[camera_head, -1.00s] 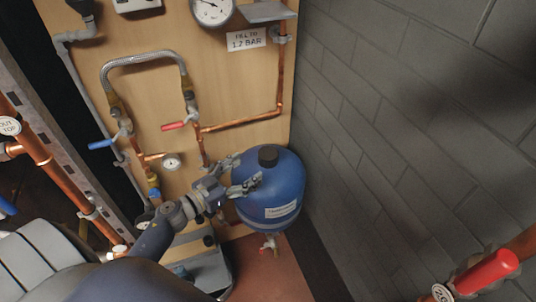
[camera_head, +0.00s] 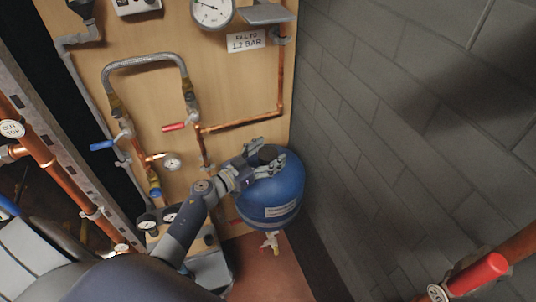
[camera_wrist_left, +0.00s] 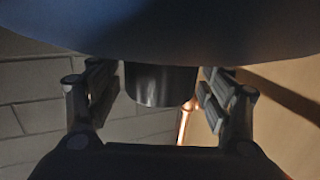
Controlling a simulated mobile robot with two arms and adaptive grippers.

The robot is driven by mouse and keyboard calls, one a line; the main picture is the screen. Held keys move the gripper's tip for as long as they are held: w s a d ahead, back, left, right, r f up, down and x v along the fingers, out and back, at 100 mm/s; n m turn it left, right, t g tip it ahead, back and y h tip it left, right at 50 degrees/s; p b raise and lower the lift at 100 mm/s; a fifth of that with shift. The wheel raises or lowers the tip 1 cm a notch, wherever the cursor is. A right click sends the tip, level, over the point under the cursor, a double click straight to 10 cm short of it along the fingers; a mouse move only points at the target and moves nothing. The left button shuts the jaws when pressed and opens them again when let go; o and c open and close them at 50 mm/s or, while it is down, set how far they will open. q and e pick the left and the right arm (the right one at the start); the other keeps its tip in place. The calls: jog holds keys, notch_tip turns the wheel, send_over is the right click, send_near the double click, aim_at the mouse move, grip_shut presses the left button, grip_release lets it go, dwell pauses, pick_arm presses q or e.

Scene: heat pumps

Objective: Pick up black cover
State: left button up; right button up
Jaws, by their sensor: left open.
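The black cover (camera_head: 268,153) is a short dark cylinder on top of the blue tank (camera_head: 275,200). My left gripper (camera_head: 266,161) reaches over the tank from the left, and its fingers partly hide the cover. In the left wrist view the black cover (camera_wrist_left: 162,86) shows between the two spread fingers of the left gripper (camera_wrist_left: 161,92), with gaps visible on both sides. The tank fills the top of that view. My right gripper is not in view.
The tank stands in a corner between the wooden board (camera_head: 240,80) with copper pipes and the grey block wall (camera_head: 400,130). A red-handled valve (camera_head: 174,127) and a small gauge (camera_head: 172,165) are left of the tank. A red-ended pipe (camera_head: 485,270) is at lower right.

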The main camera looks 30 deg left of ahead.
pick_arm(q)
jog(key=c, duration=1)
